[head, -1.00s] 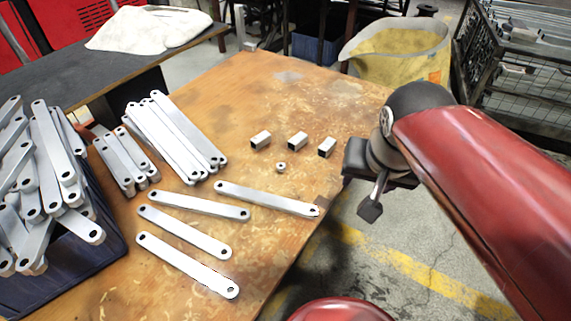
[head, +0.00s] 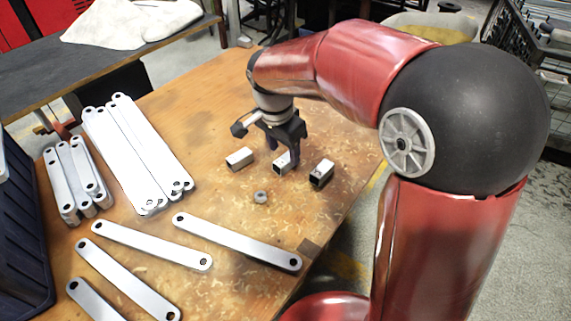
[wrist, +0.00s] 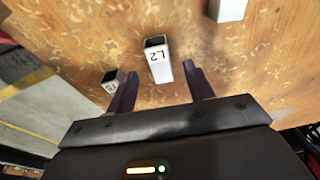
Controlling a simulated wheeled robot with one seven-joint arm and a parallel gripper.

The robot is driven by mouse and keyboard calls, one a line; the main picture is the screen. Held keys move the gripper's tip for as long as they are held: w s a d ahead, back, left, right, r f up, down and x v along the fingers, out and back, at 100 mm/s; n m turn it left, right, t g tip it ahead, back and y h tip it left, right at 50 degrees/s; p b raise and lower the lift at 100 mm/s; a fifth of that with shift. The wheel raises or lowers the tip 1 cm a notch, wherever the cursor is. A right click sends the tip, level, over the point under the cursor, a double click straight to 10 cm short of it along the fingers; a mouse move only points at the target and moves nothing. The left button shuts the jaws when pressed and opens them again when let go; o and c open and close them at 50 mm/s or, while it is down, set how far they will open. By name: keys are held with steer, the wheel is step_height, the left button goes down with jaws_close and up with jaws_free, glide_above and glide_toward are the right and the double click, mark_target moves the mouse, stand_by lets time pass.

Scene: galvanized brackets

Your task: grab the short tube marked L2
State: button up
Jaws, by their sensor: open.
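The short tube marked L2 (wrist: 158,66) is a small square metal tube with a dark open end, lying on the wooden table (head: 225,95). Its label shows in the wrist view. In the head view it appears to be the middle tube (head: 281,164) of three. My gripper (head: 283,153) is open and pointing down over it. In the wrist view my gripper (wrist: 160,72) has one finger on each side of the L2 tube in the picture, with gaps visible. I cannot tell whether the fingertips are down at its height. My gripper partly hides the tube in the head view.
A similar tube (head: 240,158) lies to the left and another (head: 321,174) to the right. The right one also shows in the wrist view (wrist: 113,84), close outside a finger. A small round nut-like part (head: 261,197) lies in front. Flat bars (head: 237,241) lie nearer.

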mark_target(285, 159)
steer(key=f, duration=0.3)
steer(key=shift+w+d+f, duration=0.15)
steer(key=shift+w, duration=0.05)
steer(key=shift+c, duration=0.3)
steer(key=c, duration=1)
steer(key=shift+c, duration=0.2)
